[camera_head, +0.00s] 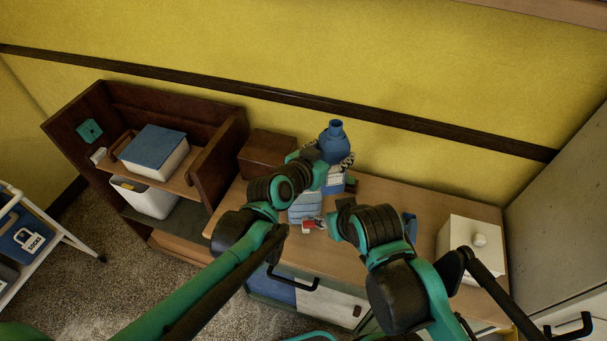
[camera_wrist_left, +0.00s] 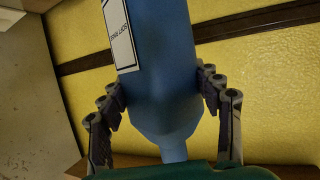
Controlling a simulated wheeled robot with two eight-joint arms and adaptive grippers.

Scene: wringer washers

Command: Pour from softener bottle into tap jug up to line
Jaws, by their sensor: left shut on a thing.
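The blue softener bottle (camera_head: 334,133) stands about upright above the back of the wooden counter, its narrow mouth at the top. My left gripper (camera_head: 335,160) is shut on its body. In the left wrist view the bottle (camera_wrist_left: 165,75) sits between the two fingers of the left gripper (camera_wrist_left: 165,100), with part of a white label showing. A pale blue-grey vessel (camera_head: 305,207), probably the tap jug, stands in front of the bottle, partly hidden by my left arm. A small red part shows near its base. My right gripper (camera_head: 338,215) is beside it; its fingers are mostly hidden.
A brown wooden box (camera_head: 266,153) stands left of the bottle. A white lidded box (camera_head: 470,248) stands at the counter's right end. A dark wooden shelf unit (camera_head: 220,155) holds a blue-lidded box (camera_head: 155,145). The counter (camera_head: 425,205) has free room right of centre.

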